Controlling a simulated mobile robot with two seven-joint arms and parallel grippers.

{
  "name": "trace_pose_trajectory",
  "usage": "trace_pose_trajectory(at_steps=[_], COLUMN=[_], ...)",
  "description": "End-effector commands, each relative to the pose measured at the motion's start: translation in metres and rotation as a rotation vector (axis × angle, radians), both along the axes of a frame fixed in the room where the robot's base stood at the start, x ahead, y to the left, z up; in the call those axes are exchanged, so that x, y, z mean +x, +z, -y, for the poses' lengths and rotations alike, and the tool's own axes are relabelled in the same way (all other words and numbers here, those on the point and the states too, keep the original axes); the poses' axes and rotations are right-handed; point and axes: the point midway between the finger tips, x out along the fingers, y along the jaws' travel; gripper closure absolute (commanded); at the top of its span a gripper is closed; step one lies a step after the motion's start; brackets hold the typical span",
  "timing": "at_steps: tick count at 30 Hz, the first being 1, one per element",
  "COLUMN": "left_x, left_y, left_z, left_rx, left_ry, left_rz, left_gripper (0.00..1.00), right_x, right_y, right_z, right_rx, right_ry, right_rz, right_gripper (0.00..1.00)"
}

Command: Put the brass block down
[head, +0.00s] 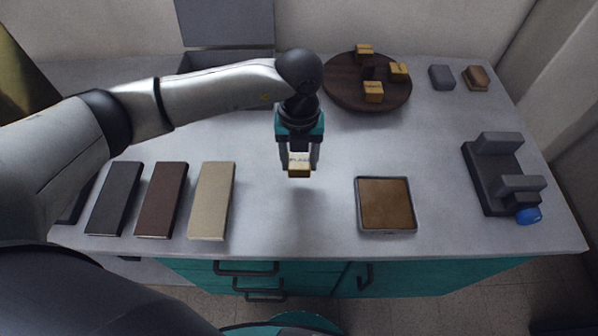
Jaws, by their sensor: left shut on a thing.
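The brass block (299,170) is a small yellowish cube with a pale, marked top face. My left gripper (299,160) is shut on it, one finger on each side, and points down. A shadow lies on the grey table (300,222) below and in front, and the block appears held above the surface. Similar yellow blocks (373,92) sit on a round dark wooden tray (340,97) at the back, with a dark block among them. My right gripper is not in view.
Black, brown and beige flat covers (212,200) lie at the left. A shallow tray with a brown inside (386,203) lies right of centre. A dark vise-like fixture with a blue knob (527,214) stands at the right. Two small blocks (441,77) sit back right. The table's middle is clear.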

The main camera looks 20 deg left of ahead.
Motion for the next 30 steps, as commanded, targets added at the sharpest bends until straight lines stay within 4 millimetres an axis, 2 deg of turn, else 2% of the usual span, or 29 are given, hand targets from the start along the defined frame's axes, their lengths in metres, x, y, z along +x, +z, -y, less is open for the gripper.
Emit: trace_pose_trajectory(at_steps=[5, 13, 25, 26, 30], left_x=[0.0, 0.0, 0.001, 0.0, 0.0], left_y=[-0.009, -0.045, -0.05, -0.05, -0.049], left_z=[0.0, 0.0, 0.0, 0.0, 0.0], left_rx=[0.0, -0.001, -0.001, 0.0, 0.0], left_ry=[0.0, 0.0, 0.0, 0.0, 0.0], left_rz=[0.002, 0.001, 0.003, 0.001, 0.001], left_gripper=[1.0, 1.0, 1.0, 0.4, 0.24], right_x=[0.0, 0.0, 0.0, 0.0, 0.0], right_y=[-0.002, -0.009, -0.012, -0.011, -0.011], right_z=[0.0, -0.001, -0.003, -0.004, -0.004], right_rx=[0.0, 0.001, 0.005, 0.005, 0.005], right_ry=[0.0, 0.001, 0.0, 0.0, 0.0], right_rz=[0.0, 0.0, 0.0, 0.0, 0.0], right_gripper=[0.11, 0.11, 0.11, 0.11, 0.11])
